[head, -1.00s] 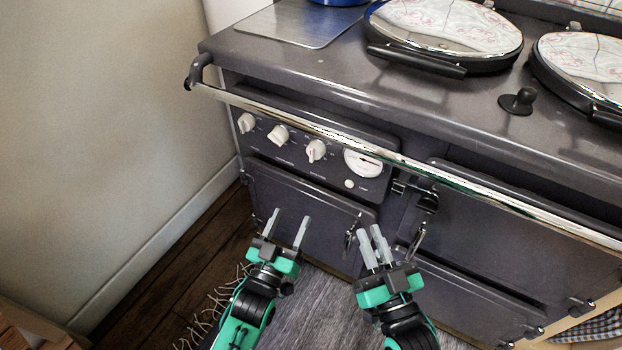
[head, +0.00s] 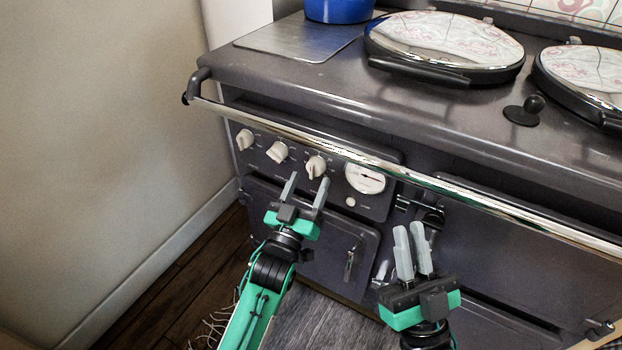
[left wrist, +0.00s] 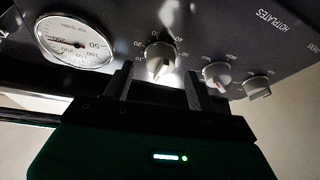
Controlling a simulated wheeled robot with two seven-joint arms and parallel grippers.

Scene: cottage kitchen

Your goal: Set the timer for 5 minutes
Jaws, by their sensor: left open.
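The row of white knobs on the stove's control panel includes the knob next to the round gauge, a white knob (head: 316,166) with numbers around it in the left wrist view (left wrist: 160,58). These numbers look like a timer scale, but the setting cannot be read clearly. My left gripper (head: 307,183) is open just in front of and below this knob. In the left wrist view its fingertips (left wrist: 157,80) lie either side of the knob's lower end; contact cannot be told. My right gripper (head: 409,231) is lower right, before the oven front, its fingers close together and empty.
A round gauge (head: 364,178) and a small button (head: 350,202) sit right of the knob. Two more knobs (head: 277,152) (head: 245,140) are to its left. A chrome rail (head: 330,144) runs above the panel. The wall (head: 110,130) is at left.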

